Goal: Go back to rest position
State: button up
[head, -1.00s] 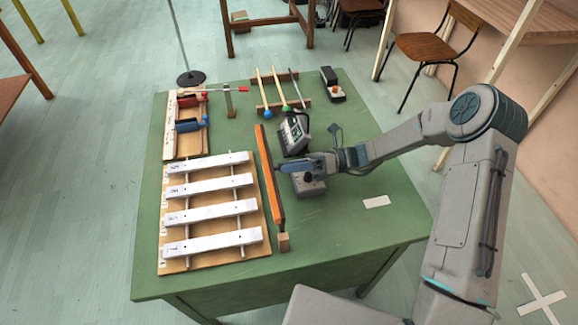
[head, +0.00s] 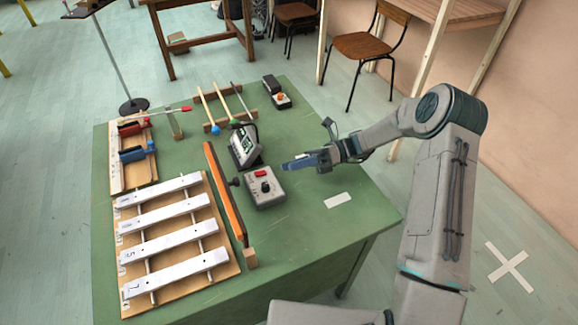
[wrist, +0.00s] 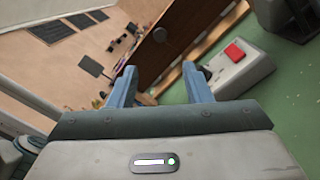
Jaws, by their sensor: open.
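My gripper (head: 300,163) is in the air over the green table (head: 300,230), just above and right of a grey box with a red button and a black knob (head: 265,187). It is open, with nothing visible between its fingers. In the wrist view, my two blue fingers (wrist: 160,85) stand apart, and the grey box (wrist: 240,68) with its red button shows beyond the right finger. My arm reaches in from the right side of the head view.
White numbered bars (head: 165,225) lie on a wooden board at the left. An orange-edged board (head: 225,190) stands between them and the grey box. A small display device (head: 243,147) is behind the box. Mallets (head: 222,105) rest at the back. The table's right front is mostly clear.

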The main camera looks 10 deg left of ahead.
dwell(0.4)
jog(key=s+d+r+n+t+h, duration=0.6)
jog(key=s+d+r+n+h, duration=0.1)
jog(key=s+d+n+h, duration=0.1)
jog(key=s+d+r+n+t+h+p, duration=0.1)
jog(key=s+d+r+n+t+h, duration=0.5)
jog(key=s+d+n, duration=0.5)
notch_tip(320, 180, up, 2)
jog(key=shift+s+d+r+n+t+h, duration=0.1)
jog(key=shift+s+d+n+t+h, duration=0.2)
jog(key=shift+d+n+h, duration=0.5)
jog(key=shift+a, duration=0.1)
jog(key=shift+c, duration=0.4)
jog(key=shift+c, duration=0.6)
jog(key=shift+a, duration=0.15)
